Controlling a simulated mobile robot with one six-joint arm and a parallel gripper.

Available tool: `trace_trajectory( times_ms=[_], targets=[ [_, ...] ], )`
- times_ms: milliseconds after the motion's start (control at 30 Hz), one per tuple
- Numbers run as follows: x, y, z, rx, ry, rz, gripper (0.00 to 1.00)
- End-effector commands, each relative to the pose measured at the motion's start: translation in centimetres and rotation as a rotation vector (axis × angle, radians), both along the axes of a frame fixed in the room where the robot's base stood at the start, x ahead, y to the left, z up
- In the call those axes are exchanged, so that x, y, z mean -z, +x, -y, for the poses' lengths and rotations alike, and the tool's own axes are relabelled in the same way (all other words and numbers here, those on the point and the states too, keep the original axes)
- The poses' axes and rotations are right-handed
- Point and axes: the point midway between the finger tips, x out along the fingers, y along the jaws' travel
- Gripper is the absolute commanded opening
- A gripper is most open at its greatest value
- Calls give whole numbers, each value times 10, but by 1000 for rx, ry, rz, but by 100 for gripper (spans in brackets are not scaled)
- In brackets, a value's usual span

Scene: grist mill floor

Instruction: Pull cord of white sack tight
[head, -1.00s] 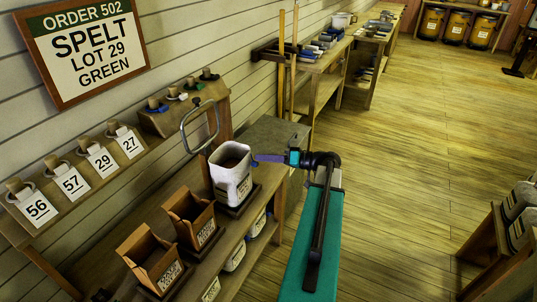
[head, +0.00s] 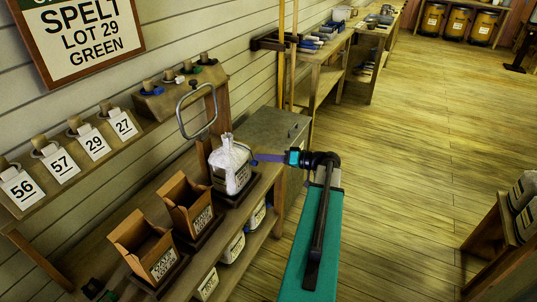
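The white sack (head: 231,172) stands upright on a dark base on the wooden bench. A purple strip (head: 268,158) runs from the right of the sack to the teal and black end of my arm. My gripper (head: 291,157) is beside the sack on the right, at about its neck height. Its fingers are too small to tell whether they are open or shut. The cord itself is too small to make out.
A metal hoop (head: 196,112) stands behind the sack. Two brown boxes (head: 189,204) stand to its left on the bench. Numbered tags (head: 95,144) hang on pegs, and a sign (head: 78,40) reads spelt, lot 29, green.

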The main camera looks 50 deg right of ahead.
Motion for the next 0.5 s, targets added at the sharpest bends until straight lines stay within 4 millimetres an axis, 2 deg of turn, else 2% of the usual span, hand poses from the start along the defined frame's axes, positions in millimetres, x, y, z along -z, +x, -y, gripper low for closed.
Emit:
trace_trajectory(
  times_ms=[300,500],
  targets=[
    [4,-1,-2,-5,-1,-9,0],
    [-1,1,2,-6,-1,-8,0]
  ],
)
